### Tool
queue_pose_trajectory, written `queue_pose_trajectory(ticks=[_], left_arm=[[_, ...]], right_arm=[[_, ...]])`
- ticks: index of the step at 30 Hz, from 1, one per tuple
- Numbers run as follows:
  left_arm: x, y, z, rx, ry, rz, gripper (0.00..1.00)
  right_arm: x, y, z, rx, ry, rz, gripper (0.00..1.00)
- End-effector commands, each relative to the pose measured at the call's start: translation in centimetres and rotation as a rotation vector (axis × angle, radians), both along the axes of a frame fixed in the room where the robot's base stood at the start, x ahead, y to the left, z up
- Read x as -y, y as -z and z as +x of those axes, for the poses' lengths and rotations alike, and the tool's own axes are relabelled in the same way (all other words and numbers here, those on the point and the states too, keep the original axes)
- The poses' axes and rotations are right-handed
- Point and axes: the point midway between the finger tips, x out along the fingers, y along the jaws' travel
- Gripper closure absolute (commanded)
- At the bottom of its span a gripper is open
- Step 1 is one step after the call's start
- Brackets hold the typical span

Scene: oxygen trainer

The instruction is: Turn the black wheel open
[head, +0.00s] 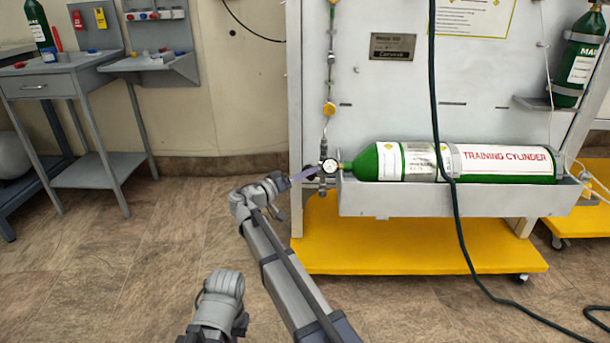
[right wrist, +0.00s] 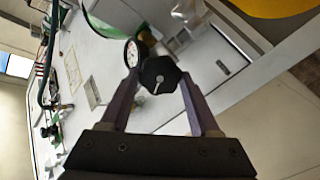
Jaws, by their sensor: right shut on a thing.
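The black wheel (right wrist: 158,74) is a dark faceted knob with a white pointer mark, seen face-on in the right wrist view. My right gripper (right wrist: 161,84) has one finger on each side of the wheel and is shut on it. In the head view my right gripper (head: 308,173) reaches the valve fittings at the left end of the green training cylinder (head: 405,161). A round white gauge (head: 330,166) sits right beside it, and this gauge also shows behind the wheel in the right wrist view (right wrist: 131,53). The wheel is small and mostly hidden in the head view.
The cylinder lies in a grey trough (head: 440,199) on a white panel above a yellow base (head: 400,250). A dark hose (head: 450,215) hangs in front of the cylinder and runs along the floor. A grey table (head: 72,85) stands at the left. The floor between is clear.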

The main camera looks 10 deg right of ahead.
Motion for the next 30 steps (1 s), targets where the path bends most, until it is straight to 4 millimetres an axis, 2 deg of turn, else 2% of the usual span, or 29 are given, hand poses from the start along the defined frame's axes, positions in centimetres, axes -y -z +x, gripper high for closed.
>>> queue_pose_trajectory(ticks=[30], left_arm=[[0.0, 0.24, 0.0, 0.0, 0.0, 0.0, 1.0]], right_arm=[[-0.13, 0.27, 0.08, -0.866, -0.001, -0.421, 0.93]])
